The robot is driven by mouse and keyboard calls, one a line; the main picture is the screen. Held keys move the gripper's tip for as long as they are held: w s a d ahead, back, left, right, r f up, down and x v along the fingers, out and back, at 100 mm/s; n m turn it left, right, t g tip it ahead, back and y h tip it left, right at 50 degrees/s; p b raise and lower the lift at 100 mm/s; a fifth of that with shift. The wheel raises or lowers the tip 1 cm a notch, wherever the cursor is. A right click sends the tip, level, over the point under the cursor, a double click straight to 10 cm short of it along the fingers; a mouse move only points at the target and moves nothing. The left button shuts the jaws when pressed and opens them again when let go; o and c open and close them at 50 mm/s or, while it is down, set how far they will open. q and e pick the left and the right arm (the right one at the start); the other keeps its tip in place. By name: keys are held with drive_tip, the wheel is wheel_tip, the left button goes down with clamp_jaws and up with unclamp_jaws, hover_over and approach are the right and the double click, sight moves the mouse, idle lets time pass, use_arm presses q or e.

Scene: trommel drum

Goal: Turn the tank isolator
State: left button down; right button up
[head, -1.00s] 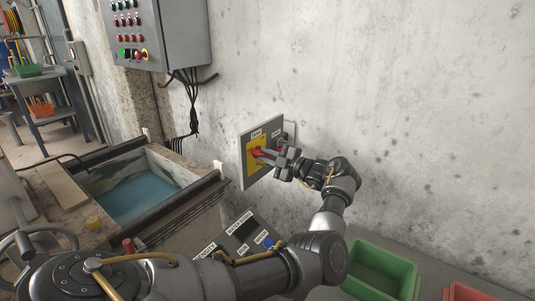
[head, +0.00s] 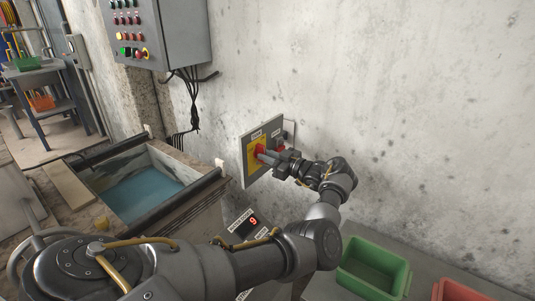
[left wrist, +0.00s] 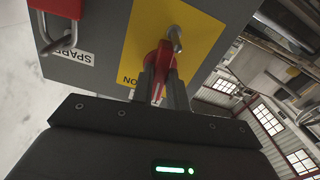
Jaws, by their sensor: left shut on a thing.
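The tank isolator is a red rotary handle (head: 260,149) on a yellow plate (head: 252,160), fixed to a grey panel (head: 247,177) on the concrete wall. In the left wrist view the red handle (left wrist: 163,57) stands out from the yellow plate (left wrist: 196,32), with an ON label beside it. My left gripper (head: 266,155) is shut on the handle. In the left wrist view its two dark fingers (left wrist: 161,84) lie on either side of it and hide part of it. My right gripper is not in view.
A red padlock (left wrist: 60,6) hangs on the panel by a SPARE label. A control box (head: 165,35) with cables is on the wall above left. A water tank (head: 143,194) lies left. A green bin (head: 372,268) stands at lower right. A small display (head: 253,221) shows a red 9.

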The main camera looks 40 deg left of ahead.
use_arm(q)
drive_tip(key=shift+m+p, duration=0.3)
drive_tip(key=shift+m, duration=0.6)
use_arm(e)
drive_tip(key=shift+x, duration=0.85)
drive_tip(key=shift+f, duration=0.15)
use_arm(q)
drive_tip(key=c, duration=1.6)
unclamp_jaws()
drive_tip(key=shift+c, duration=0.2)
drive_tip(key=shift+d, duration=0.25)
drive_tip(key=w+d+b, duration=0.1)
drive_tip(key=d+b, duration=0.2)
drive_tip(key=d, duration=0.7)
drive_tip(key=shift+d, duration=0.2)
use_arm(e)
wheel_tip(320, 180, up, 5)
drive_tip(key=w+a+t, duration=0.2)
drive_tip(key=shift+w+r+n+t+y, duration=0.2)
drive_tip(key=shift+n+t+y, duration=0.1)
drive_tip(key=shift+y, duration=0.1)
